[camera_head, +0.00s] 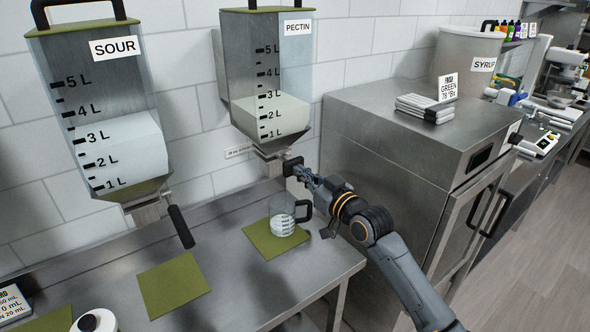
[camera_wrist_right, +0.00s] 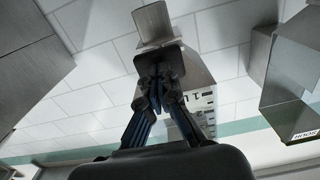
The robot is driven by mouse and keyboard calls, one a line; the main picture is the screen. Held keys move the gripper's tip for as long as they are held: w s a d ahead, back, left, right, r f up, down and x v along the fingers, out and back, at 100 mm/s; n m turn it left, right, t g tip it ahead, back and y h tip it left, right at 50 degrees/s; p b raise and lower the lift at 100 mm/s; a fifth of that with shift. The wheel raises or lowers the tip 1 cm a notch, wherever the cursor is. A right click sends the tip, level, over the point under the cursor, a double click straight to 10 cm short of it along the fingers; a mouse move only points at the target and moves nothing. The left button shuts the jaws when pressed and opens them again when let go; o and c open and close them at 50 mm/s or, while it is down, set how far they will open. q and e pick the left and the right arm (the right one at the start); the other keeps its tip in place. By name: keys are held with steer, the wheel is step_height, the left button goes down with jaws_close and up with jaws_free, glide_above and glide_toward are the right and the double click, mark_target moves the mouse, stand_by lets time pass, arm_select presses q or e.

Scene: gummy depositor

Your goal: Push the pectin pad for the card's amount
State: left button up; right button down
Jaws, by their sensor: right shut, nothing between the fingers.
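The PECTIN dispenser (camera_head: 268,80) hangs on the tiled wall, its pale contents near the 3 L mark. Its dark push pad (camera_head: 292,167) sticks out below at the front. My right gripper (camera_head: 305,174) is shut and empty, its fingertips at the pad; in the right wrist view the closed fingers (camera_wrist_right: 158,80) overlap the dark pad (camera_wrist_right: 158,60), seemingly touching it. A clear measuring jug (camera_head: 283,220) with a black handle stands under the outlet on a green mat (camera_head: 262,245), with some pale liquid in it. A card (camera_head: 12,305) at the lower left is cut off. My left gripper is out of view.
The SOUR dispenser (camera_head: 100,110) hangs at left, its dark lever (camera_head: 181,227) pointing down over an empty green mat (camera_head: 173,286). A steel cabinet (camera_head: 400,150) stands right of my right arm, bearing folded cloths, a GREEN card (camera_head: 448,87) and the SYRUP container (camera_head: 465,55).

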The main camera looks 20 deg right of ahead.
steer(key=shift+w, duration=0.1)
steer(key=shift+w+a, duration=0.15)
steer(key=shift+w, duration=0.2)
steer(key=shift+w+a, duration=0.1)
steer(key=shift+w, duration=0.2)
steer(key=shift+w+a+b, duration=0.15)
steer(key=shift+w+b, duration=0.25)
steer(key=shift+w, duration=0.1)
steer(key=shift+s, duration=0.15)
steer(key=shift+p+v, duration=0.65)
steer(key=shift+v, duration=0.45)
